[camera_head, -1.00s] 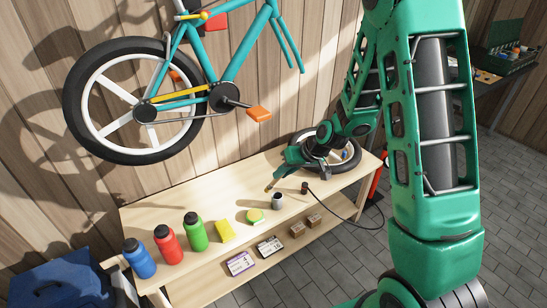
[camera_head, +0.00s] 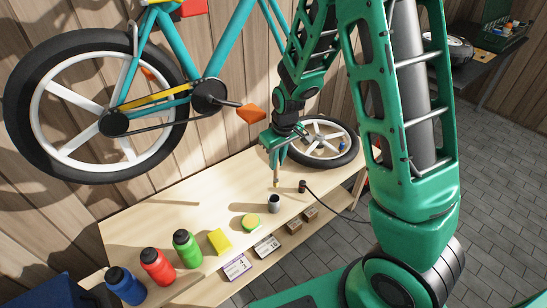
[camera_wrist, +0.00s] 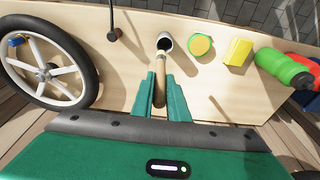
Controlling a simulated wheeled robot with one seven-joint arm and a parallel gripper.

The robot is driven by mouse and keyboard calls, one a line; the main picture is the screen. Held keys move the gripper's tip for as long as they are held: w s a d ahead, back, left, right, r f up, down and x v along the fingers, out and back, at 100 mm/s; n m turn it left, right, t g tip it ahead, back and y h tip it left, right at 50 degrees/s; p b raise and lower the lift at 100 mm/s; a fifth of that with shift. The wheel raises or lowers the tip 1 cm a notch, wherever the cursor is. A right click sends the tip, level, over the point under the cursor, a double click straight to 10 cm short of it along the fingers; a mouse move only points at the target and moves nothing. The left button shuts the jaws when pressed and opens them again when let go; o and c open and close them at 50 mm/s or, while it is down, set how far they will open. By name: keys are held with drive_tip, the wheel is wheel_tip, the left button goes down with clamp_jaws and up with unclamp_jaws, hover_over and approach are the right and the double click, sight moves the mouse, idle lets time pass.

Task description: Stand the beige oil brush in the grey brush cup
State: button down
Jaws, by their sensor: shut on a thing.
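The beige oil brush (camera_head: 276,180) is held in my gripper (camera_head: 276,161) and hangs roughly upright. Its lower end is just above the grey brush cup (camera_head: 274,205), seemingly apart from it. The cup stands upright on the workbench with its dark opening facing up. In the wrist view, the green fingers of my gripper (camera_wrist: 160,82) are shut on the brush (camera_wrist: 159,92). The brush's far end overlaps the near side of the cup (camera_wrist: 165,42) there. I cannot tell whether it is exactly over the opening.
On the workbench (camera_head: 160,217), a dark object with a cable (camera_head: 302,186) stands right of the cup. A round yellow-green item (camera_head: 250,222), a yellow block (camera_head: 219,241) and several bottles (camera_head: 187,248) are left. A loose wheel (camera_head: 325,145) lies behind.

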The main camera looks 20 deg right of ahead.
sight(275, 179)
drive_tip(key=shift+a+f, duration=0.3)
drive_tip(key=shift+f, duration=0.35)
drive_tip(key=shift+a+f, duration=0.1)
drive_tip(key=shift+f, duration=4.85)
